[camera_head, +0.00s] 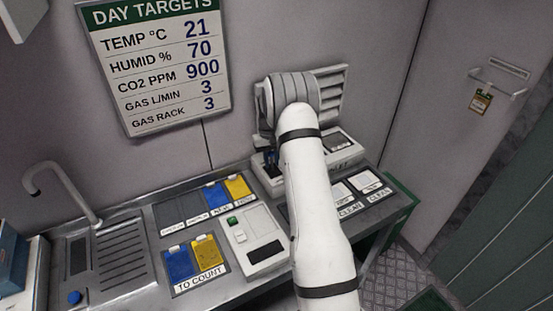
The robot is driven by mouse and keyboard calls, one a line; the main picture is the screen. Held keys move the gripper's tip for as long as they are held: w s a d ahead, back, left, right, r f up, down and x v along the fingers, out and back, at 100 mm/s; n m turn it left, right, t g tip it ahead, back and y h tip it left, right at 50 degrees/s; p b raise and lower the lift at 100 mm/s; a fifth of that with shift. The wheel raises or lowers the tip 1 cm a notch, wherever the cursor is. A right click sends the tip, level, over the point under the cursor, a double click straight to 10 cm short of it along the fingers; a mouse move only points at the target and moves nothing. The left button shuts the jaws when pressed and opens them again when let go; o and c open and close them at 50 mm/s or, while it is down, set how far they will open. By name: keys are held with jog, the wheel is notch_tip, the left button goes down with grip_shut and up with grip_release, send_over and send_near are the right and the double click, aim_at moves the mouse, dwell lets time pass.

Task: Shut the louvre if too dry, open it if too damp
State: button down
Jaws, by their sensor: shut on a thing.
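The louvre (331,88), a pale panel of slats, stands against the wall behind my white arm, which hides much of it. Its white base unit (267,184) sits on the bench and carries a partly hidden label ending in "LET". A dark panel (340,141) shows on the unit, with no reading I can make out. My gripper (270,160) points down at the left part of the base unit, shut on a small part there that looks like the louvre's lever; the grip is small and dark. The day targets board (162,68) gives humidity 70 %.
Blue and yellow cards lie in marked bench spots, including a "TO COUNT" tray (222,264). A white device (254,239) with a green button stands in front of the unit. A sink tap (62,190) is at left.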

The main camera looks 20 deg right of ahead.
jog(key=c, duration=1.3)
grip_release()
jog(key=shift+w+r+b, duration=0.15)
jog(key=shift+r+b, duration=0.15)
jog(key=shift+r, duration=1)
jog(key=shift+w+r+b, duration=0.2)
jog(key=shift+r+b, duration=0.1)
jog(key=shift+r, duration=1)
jog(key=shift+w+r+b, duration=0.15)
jog(key=shift+r+b, duration=0.15)
jog(key=shift+r, duration=1)
jog(key=shift+c, duration=0.2)
